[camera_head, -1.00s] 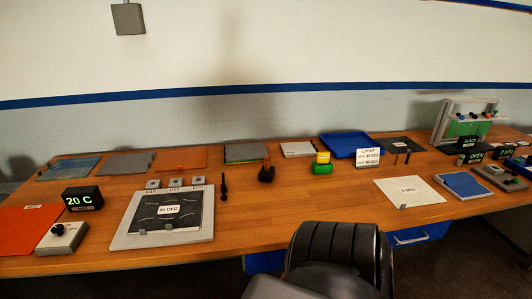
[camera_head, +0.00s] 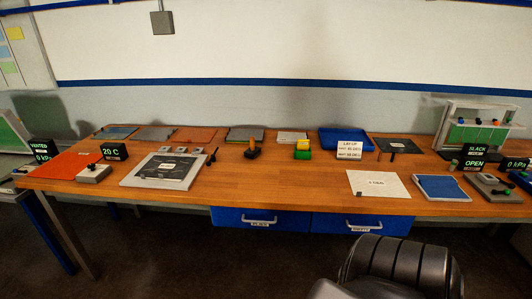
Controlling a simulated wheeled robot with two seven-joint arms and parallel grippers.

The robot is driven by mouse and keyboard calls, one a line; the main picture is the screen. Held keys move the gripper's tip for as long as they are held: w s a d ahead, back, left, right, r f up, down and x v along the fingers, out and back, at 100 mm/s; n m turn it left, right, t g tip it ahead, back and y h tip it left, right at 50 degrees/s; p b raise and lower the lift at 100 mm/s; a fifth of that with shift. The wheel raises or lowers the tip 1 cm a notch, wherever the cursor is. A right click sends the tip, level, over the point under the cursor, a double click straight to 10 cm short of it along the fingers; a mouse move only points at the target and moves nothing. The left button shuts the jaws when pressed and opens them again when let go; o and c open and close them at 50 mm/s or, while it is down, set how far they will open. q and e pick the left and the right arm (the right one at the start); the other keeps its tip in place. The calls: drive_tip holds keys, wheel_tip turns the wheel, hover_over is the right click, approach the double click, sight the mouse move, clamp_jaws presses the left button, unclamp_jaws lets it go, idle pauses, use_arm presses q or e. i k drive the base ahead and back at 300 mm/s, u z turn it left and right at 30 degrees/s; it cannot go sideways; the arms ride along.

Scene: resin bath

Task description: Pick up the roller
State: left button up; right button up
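A small dark tool with an orange-brown upright handle (camera_head: 253,149) stands near the middle of the wooden bench; it may be the roller, but it is too small to be sure. A slim black tool (camera_head: 212,156) lies to its left, beside the grey-framed dark plate (camera_head: 164,170). Nothing touches either tool. Neither of my grippers is in view.
The wooden bench (camera_head: 270,188) has clear room in front of the tools. Blue drawers (camera_head: 260,217) hang below.

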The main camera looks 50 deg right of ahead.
sight(253, 151)
drive_tip(key=z, duration=2.2)
drive_tip(key=i, duration=0.15)
drive_tip(key=u, duration=0.1)
